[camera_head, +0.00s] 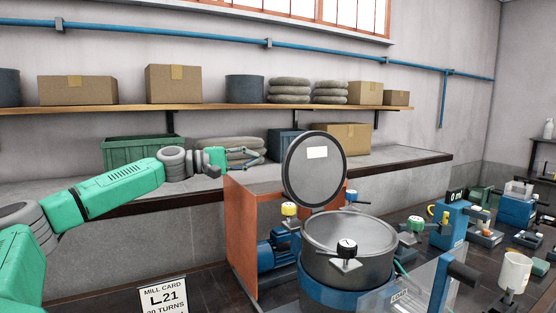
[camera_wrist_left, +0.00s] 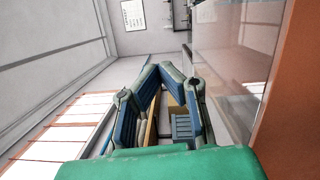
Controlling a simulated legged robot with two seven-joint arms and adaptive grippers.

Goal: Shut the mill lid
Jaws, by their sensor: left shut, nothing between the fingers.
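The mill (camera_head: 378,268) is a grey drum in a blue base at lower centre. Its round grey lid (camera_head: 300,192), with a dark rim and a white label, stands upright and open at the drum's back. My left gripper (camera_head: 262,154) is left of the lid, at about its height and apart from it. It is shut and empty; its fingers meet at the tips in the left wrist view (camera_wrist_left: 160,70). My right gripper is not in view.
An orange panel (camera_head: 240,235) stands left of the mill, below my left gripper; an orange surface fills the left wrist view's right side (camera_wrist_left: 292,100). Knobbed clamps surround the drum. A mill card (camera_head: 163,296) stands at front left.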

